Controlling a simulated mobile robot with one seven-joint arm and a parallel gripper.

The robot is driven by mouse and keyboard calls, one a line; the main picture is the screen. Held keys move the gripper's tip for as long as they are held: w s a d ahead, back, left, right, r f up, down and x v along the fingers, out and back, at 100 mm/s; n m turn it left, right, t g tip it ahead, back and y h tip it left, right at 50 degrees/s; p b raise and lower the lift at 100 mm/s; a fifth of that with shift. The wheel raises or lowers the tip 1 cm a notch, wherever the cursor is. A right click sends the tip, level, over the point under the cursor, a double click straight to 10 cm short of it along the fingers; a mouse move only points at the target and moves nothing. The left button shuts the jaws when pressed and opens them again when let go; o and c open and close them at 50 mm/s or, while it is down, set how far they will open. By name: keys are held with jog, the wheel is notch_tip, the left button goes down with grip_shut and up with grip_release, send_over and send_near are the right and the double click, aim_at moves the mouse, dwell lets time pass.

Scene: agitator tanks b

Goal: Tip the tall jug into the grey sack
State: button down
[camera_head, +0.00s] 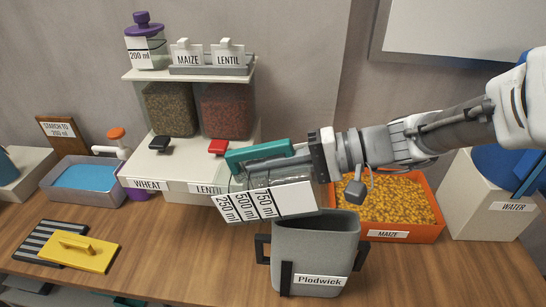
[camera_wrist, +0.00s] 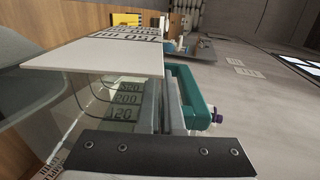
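The tall jug (camera_head: 268,178) is clear, with a teal handle and a white plate marked 250, 500 and 750 ml. It is held lying roughly on its side, above the left part of the grey sack (camera_head: 312,245), which is labelled Plodwick. The sack stands upright and open on the table, with dark side handles.
An orange maize bin (camera_head: 395,236) stands right behind the sack, and a white water container (camera_head: 490,205) at far right. Wheat and lentil dispensers (camera_head: 190,186) stand behind the jug. A yellow float (camera_head: 80,253) lies at left. The table's front right is clear.

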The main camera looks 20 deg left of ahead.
jog(key=shift+s+a+r+h+p, duration=0.15)
jog(key=shift+a+r+h+p, duration=0.15)
jog(key=shift+h+p, duration=0.15)
jog(key=shift+a+r+h+p, duration=0.15)
jog(key=shift+r+h+p, duration=0.25)
jog(key=shift+p, duration=0.3)
jog(key=h+p, duration=0.1)
jog(key=p, duration=0.1)
jog(key=a+t+h+p, duration=0.1)
jog(key=h+p, duration=0.1)
jog(key=shift+s+r, duration=0.15)
jog(key=shift+r, duration=0.2)
jog(key=shift+f+h+p, duration=0.15)
jog(key=shift+h+p, duration=0.3)
jog(key=shift+p, duration=0.15)
